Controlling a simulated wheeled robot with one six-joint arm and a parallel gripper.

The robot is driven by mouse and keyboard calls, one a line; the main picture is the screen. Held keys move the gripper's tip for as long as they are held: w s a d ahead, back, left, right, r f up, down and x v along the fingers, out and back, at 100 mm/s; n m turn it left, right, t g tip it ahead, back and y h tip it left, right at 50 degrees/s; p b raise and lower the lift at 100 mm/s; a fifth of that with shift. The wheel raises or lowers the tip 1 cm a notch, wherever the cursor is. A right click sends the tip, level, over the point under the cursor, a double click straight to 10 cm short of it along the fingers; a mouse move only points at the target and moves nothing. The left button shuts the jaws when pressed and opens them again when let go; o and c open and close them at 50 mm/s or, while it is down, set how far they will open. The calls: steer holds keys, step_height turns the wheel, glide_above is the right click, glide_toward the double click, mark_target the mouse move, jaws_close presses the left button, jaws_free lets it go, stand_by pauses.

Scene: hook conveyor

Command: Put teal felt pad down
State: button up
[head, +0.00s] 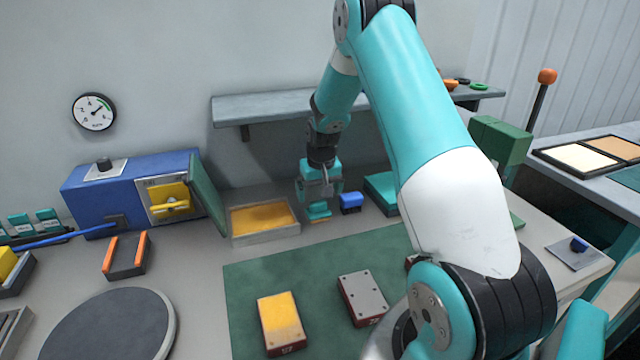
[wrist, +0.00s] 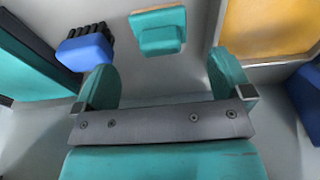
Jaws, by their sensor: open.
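The teal felt pad (head: 318,209) is a small teal block with an orange-tan edge. It sits on the grey bench top, just below my gripper (head: 320,192) in the head view. In the wrist view the pad (wrist: 158,32) lies beyond the fingertips, in line with the gap between them. My gripper (wrist: 160,65) is open, its two teal fingers spread wide with nothing between them. The fingers look clear of the pad.
A blue brush (head: 351,202) stands close right of the pad, and a teal box (head: 381,190) is farther right. A tray with a yellow-orange inside (head: 264,220) is close left. A green mat (head: 245,290) with blocks lies in front. A wall shelf (head: 270,104) is behind.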

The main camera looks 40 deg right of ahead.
mark_target(320, 214)
steer(key=s+a+r+n+y, duration=0.1)
steer(key=s+a+r+n, duration=0.25)
steer(key=a+r, duration=0.65)
steer(key=s+a+r+n+y, duration=0.2)
steer(key=s+a+r, duration=0.25)
steer(key=a, duration=0.85)
steer(key=s+a+r+n+y, duration=0.1)
steer(key=s+a+r+n, duration=0.1)
steer(key=s+a, duration=0.5)
steer(key=s+a+r+n+g+y, duration=0.1)
steer(key=s+a+r+n, duration=0.1)
steer(key=s+a+n, duration=0.2)
steer(key=s+a, duration=0.3)
steer(key=s, duration=0.5)
steer(key=shift+s+r+n+g+b, duration=0.3)
steer(key=shift+r+n, duration=0.05)
steer(key=shift+a, duration=0.1)
